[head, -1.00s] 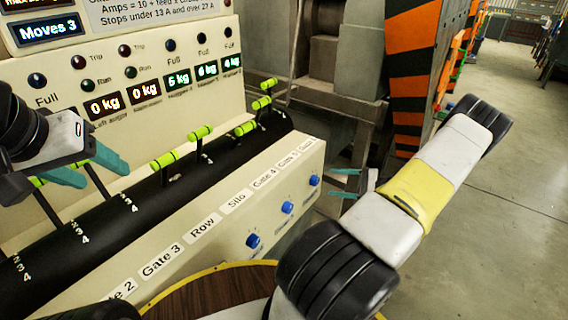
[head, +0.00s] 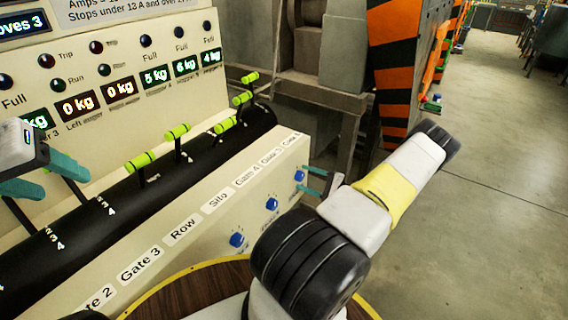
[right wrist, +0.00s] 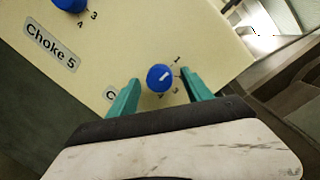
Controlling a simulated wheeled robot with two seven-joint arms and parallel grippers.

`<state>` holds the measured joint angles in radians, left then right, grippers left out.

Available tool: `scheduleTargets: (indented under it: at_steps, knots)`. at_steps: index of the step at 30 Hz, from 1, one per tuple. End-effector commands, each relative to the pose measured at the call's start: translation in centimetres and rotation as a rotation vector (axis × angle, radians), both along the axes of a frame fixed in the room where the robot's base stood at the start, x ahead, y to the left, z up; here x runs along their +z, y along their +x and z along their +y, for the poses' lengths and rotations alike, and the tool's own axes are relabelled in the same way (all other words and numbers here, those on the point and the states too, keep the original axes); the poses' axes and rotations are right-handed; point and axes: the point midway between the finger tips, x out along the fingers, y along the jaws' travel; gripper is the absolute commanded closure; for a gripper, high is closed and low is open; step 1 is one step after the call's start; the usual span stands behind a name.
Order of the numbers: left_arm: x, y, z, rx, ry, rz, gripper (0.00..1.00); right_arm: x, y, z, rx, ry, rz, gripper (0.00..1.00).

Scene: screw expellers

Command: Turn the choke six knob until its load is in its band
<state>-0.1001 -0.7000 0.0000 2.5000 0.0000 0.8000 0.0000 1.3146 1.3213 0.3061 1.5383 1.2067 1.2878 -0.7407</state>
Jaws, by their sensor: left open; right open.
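A blue knob (right wrist: 160,78) with a white pointer mark sits between the two teal fingers of my right gripper (right wrist: 158,92) in the right wrist view. Its mark points up and right, towards the small numeral 1. Its label is mostly hidden behind a finger. In the head view it is the farthest blue knob (head: 300,176) on the console's front face. My right gripper (head: 308,181) is open around it there; I see no clear contact. The knob labelled Choke 5 (right wrist: 70,4) is at the top left. My left gripper (head: 62,180) is open above the levers at the left.
Two more blue knobs (head: 272,204) (head: 237,240) line the same face. Green-handled levers (head: 177,131) rise from a black drum. Lit displays (head: 155,75) read 5, 6 and 4 kg at the right. A round wooden top (head: 190,290) is near the front.

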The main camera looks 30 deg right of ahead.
Motion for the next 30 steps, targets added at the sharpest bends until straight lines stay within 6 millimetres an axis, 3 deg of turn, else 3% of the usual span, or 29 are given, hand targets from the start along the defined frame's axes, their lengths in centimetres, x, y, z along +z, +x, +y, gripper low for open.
scheduleTargets:
  at_steps: [8,17,30]
  knots:
    - [0.0,0.0,0.0,0.0,0.0,0.0,0.41,-0.01,0.19,0.16,0.001,0.0,0.001,0.42]
    - [0.0,0.0,0.0,0.0,0.0,0.0,0.41,0.0,0.17,0.14,0.001,0.0,0.001,0.99]
    - [0.0,0.0,0.0,0.0,0.0,0.0,0.41,-0.02,0.15,0.16,0.002,0.086,0.043,1.0]
